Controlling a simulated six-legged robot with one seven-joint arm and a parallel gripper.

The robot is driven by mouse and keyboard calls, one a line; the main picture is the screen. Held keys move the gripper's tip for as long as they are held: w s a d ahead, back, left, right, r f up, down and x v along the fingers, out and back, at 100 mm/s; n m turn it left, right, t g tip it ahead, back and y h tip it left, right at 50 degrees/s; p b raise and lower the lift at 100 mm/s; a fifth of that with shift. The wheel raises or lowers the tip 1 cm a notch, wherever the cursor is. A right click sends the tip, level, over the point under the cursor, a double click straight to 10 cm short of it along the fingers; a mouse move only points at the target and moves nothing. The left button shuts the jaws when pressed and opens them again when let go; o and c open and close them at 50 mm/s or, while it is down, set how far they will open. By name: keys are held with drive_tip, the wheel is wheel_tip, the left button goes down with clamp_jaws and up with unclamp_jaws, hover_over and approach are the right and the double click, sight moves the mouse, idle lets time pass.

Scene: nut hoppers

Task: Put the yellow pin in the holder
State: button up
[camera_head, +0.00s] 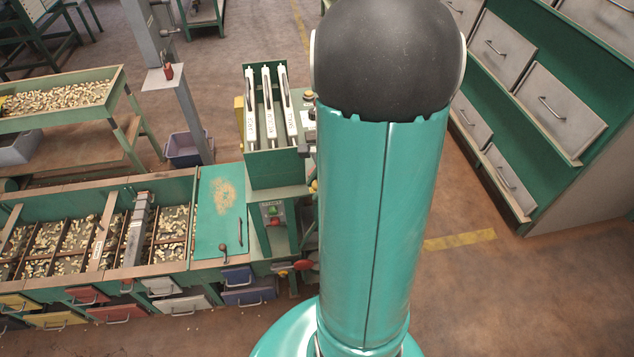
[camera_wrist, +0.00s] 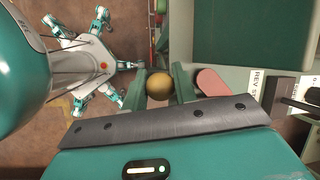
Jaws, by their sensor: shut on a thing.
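The yellow pin (camera_wrist: 158,86) shows in the wrist view as a round, dull yellow end. It sits between the two green fingers of my gripper (camera_wrist: 159,88), which is shut on it. The rest of the pin is hidden below or behind that end. A rounded pink-red pad (camera_wrist: 211,82) lies just right of the fingers on a pale green surface. I cannot make out the holder for certain in either view. In the head view my own arm covers the middle right, and my gripper does not show there.
A green lever box (camera_head: 272,165) with white label plates stands left of my arm. Beside it is a long sorting bench (camera_head: 150,270) with nut-filled compartments. Grey drawers (camera_head: 560,100) stand at the right. In the wrist view a black lever (camera_wrist: 296,95) is at the right edge.

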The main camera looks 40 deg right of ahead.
drive_tip(key=shift+f, duration=0.15)
drive_tip(key=o, duration=1.1)
drive_tip(key=v, duration=1.4)
